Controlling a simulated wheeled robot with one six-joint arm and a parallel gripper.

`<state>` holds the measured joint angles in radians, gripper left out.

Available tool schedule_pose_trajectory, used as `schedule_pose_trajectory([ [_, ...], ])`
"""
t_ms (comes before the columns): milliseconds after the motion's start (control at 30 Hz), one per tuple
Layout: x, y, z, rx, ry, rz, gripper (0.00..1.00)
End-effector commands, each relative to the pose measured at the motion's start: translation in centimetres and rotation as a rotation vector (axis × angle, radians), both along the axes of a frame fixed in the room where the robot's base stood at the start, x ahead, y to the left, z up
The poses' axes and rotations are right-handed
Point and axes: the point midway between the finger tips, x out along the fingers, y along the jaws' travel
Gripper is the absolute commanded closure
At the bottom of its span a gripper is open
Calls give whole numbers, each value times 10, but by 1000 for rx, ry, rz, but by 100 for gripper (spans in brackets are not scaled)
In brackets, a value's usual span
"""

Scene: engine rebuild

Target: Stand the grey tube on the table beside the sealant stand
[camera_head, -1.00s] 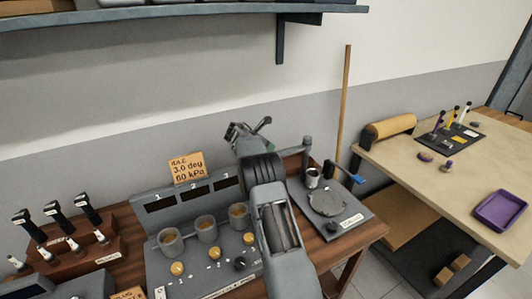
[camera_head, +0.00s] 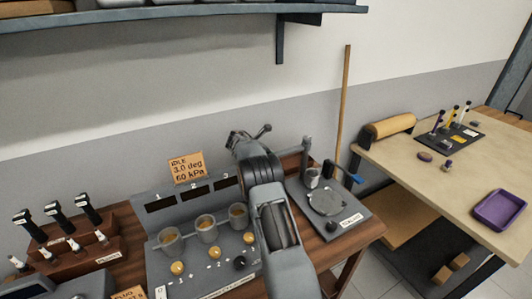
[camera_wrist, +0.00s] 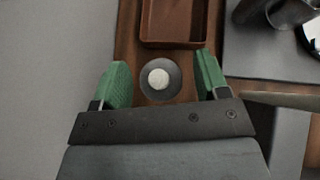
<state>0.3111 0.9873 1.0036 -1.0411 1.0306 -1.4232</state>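The sealant stand (camera_head: 352,214) is a grey plate with a round disc, a small cup, a post and a blue-tipped part, at the table's right end in the head view. Its grey edge shows at right in the wrist view (camera_wrist: 240,55). A dark grey round thing with a pale centre (camera_wrist: 160,79), seemingly the grey tube seen end-on, is on the brown tabletop beside the stand. My gripper (camera_wrist: 163,82) is open, its green fingers on either side of it with visible gaps. In the head view my arm hides the fingers and the tube.
A brown open tray (camera_wrist: 173,22) lies just beyond the round thing. A grey panel with several cups (camera_head: 207,228) stands left of my arm. A tan table (camera_head: 440,175) with a purple tray (camera_head: 499,210) is at right.

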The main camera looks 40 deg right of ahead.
Motion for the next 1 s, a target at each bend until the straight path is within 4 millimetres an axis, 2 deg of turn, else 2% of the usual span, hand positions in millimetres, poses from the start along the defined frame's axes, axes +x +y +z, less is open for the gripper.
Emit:
schedule_pose_trajectory([
  [333,0,3,6,0,-1,2,31],
  [800,-4,69,55,-1,-3,2,31],
  [1000,-5,88,70,-1,-1,1,31],
])
